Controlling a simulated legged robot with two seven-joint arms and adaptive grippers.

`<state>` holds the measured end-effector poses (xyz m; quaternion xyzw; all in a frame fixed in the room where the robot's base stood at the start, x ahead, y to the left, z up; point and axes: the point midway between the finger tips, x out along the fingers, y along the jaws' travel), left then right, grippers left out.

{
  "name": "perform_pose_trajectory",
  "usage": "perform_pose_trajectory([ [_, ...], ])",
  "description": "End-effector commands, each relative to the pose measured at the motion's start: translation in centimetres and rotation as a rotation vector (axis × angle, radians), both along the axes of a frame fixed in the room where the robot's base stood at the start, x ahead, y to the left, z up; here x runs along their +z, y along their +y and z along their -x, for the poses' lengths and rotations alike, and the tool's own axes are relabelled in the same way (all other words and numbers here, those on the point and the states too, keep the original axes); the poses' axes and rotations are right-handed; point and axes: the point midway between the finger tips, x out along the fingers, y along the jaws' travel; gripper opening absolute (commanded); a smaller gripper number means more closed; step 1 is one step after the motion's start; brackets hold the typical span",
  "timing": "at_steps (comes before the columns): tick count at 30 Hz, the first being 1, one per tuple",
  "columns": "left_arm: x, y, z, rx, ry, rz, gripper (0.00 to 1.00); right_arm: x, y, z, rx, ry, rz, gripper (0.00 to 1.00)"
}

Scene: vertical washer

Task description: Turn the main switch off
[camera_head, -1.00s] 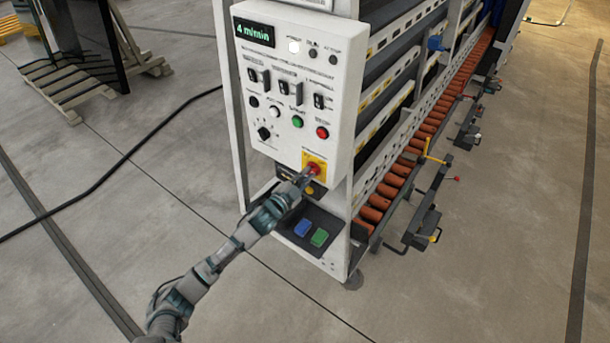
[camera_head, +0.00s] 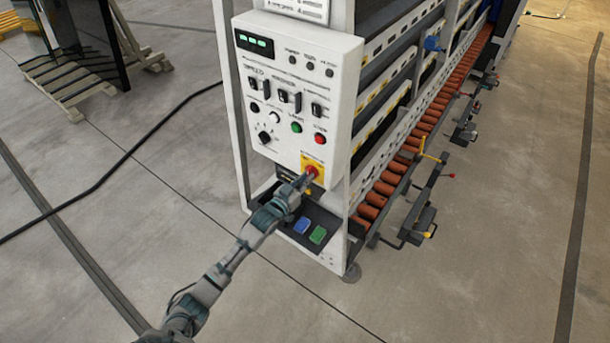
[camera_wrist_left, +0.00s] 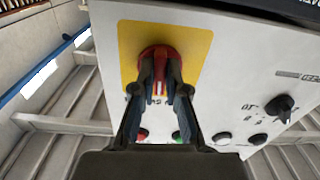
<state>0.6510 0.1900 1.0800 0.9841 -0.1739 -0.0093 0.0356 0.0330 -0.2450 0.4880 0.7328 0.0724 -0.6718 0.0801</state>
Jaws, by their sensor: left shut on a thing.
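The main switch (camera_head: 312,173) is a red rotary knob on a yellow plate, low on the white control panel (camera_head: 290,60). In the left wrist view the red knob (camera_wrist_left: 160,58) sits on its yellow plate (camera_wrist_left: 196,40). My left gripper (camera_head: 305,178) reaches up to it from the lower left. In the wrist view both fingers of my left gripper (camera_wrist_left: 160,85) are closed on the red knob's grip from either side. The panel's display (camera_head: 254,43) shows only a few green marks, and the lamps (camera_head: 310,64) beside it look dark. My right gripper is not in view.
Black selector switches and coloured buttons (camera_head: 297,127) sit above the main switch. A blue and a green pad (camera_head: 317,235) lie on the shelf below. Orange rollers (camera_head: 385,188) run along the machine's right side. The floor to the left is open, crossed by a black cable (camera_head: 125,158).

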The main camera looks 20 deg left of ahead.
Motion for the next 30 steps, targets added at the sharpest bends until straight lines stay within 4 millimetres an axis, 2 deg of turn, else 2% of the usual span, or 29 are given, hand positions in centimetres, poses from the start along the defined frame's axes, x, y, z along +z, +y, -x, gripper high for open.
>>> perform_pose_trajectory([
  [1, 1.2, 0.1, -0.2, 0.001, -0.004, 0.045, 0.00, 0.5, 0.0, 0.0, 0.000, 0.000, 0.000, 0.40],
  [15, 1.1, 0.4, -0.3, 0.002, 0.138, 0.446, 0.00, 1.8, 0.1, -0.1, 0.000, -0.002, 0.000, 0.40],
  [30, 1.1, 0.5, -0.3, 0.003, 0.219, 0.671, 0.00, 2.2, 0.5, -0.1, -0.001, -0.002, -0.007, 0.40],
])
